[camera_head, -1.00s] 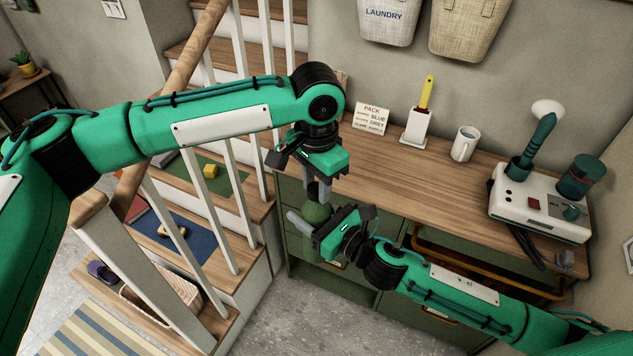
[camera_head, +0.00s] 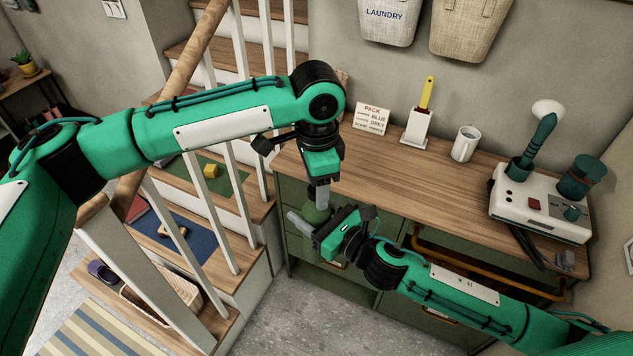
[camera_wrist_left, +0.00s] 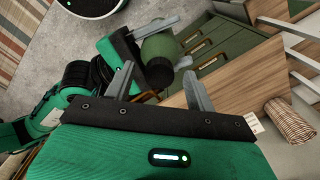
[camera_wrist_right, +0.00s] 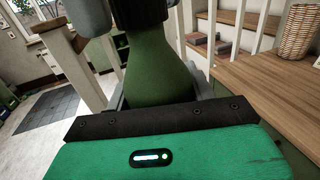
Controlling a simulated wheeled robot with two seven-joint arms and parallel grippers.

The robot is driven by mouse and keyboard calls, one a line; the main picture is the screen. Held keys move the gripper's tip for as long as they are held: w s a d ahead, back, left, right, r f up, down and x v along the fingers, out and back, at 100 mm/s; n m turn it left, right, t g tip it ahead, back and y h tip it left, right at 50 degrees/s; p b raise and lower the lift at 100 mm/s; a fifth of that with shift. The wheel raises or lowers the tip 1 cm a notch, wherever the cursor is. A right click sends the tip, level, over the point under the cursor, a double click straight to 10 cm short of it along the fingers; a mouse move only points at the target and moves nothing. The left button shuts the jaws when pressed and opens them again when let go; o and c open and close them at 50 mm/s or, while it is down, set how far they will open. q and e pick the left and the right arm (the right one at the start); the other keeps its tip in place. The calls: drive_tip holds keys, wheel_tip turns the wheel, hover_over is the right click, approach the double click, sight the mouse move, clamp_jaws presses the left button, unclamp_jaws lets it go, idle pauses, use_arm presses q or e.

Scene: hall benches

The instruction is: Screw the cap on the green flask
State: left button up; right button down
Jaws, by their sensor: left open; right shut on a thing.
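The green flask (camera_head: 317,214) is held upright in front of the drawer unit by my right gripper (camera_head: 311,226), whose fingers are shut around its body. It fills the middle of the right wrist view (camera_wrist_right: 160,75). A dark ridged cap (camera_wrist_right: 146,10) sits on top of the flask's neck; how tight it is cannot be told. The cap also shows in the left wrist view (camera_wrist_left: 160,73), between the spread fingers of my left gripper (camera_wrist_left: 160,82). My left gripper is open above the flask, pointing down, with its fingers on either side of the cap.
The stair railing (camera_head: 225,175) stands close on the left. The floor in front is clear.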

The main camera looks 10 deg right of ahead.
use_arm(q)
wheel_tip(320, 180, up, 12)
idle(0.4)
drive_tip(key=shift+w+f, duration=0.1)
drive_tip(key=shift+f, duration=0.05)
idle(0.3)
